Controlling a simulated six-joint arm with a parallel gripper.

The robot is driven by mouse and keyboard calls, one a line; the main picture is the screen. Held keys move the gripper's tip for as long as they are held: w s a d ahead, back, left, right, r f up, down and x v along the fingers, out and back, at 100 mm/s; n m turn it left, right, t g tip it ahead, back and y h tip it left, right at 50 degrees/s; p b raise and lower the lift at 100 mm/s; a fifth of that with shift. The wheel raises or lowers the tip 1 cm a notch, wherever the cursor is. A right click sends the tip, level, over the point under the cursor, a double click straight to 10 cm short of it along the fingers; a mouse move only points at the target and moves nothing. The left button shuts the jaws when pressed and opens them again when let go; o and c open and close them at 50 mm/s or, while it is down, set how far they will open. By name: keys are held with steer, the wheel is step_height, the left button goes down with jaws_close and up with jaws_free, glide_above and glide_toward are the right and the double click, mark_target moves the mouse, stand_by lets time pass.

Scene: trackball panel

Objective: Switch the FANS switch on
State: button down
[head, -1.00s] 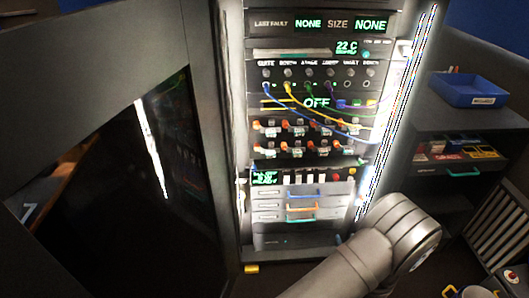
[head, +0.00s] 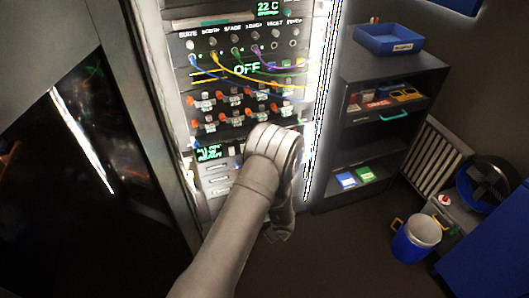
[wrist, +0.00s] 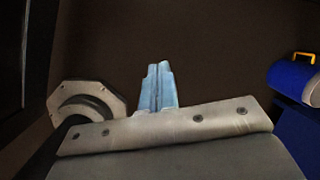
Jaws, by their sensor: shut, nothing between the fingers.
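The lit rack panel (head: 292,78) stands upright in the middle of the head view. Two rows of red and white switches (head: 237,98) run across it, below a green OFF display (head: 247,68). Their labels are too small to read, so I cannot tell which one is FANS. My arm covers the lower right of the panel. My gripper (wrist: 158,88) shows two pale blue fingers, shut together and empty, against a dark brown surface in the wrist view. No switch shows in the wrist view. In the head view the gripper end hangs low, right of the rack's lower part, apart from the switches.
Coloured cables (head: 225,70) hang across the panel above the switches. A dark open door (head: 70,150) stands left. A shelf unit (head: 385,135) with a blue tray (head: 388,40) stands right. A blue bucket (head: 415,240) sits on the floor at right.

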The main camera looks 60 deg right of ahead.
steer(key=w+d+r+n+g+h, duration=0.2)
steer(key=d+r+n+g+h, duration=0.15)
steer(key=d+g+h, duration=0.35)
steer(key=w+d+r+n+t+h, duration=0.1)
steer(key=w+d+r+t+h, duration=0.1)
steer(key=w+r, duration=0.4)
steer(key=w+d+r+n+t+h, duration=0.1)
steer(key=w+d+r+t+h, duration=0.2)
steer(key=w, duration=0.4)
step_height(320, 180, up, 3)
steer(key=shift+w+d+f+h, duration=0.15)
steer(key=shift+w+d+h, duration=0.3)
steer(key=shift+h, duration=0.55)
steer(key=shift+s+d+n, duration=0.1)
steer(key=shift+d+n, duration=0.05)
steer(key=shift+n, duration=0.1)
steer(key=w+d+f, duration=0.1)
steer(key=w+d, duration=0.1)
steer(key=d, duration=1)
steer(key=shift+w+d+f, duration=0.2)
steer(key=shift+w+d, duration=0.1)
steer(key=shift+w, duration=0.05)
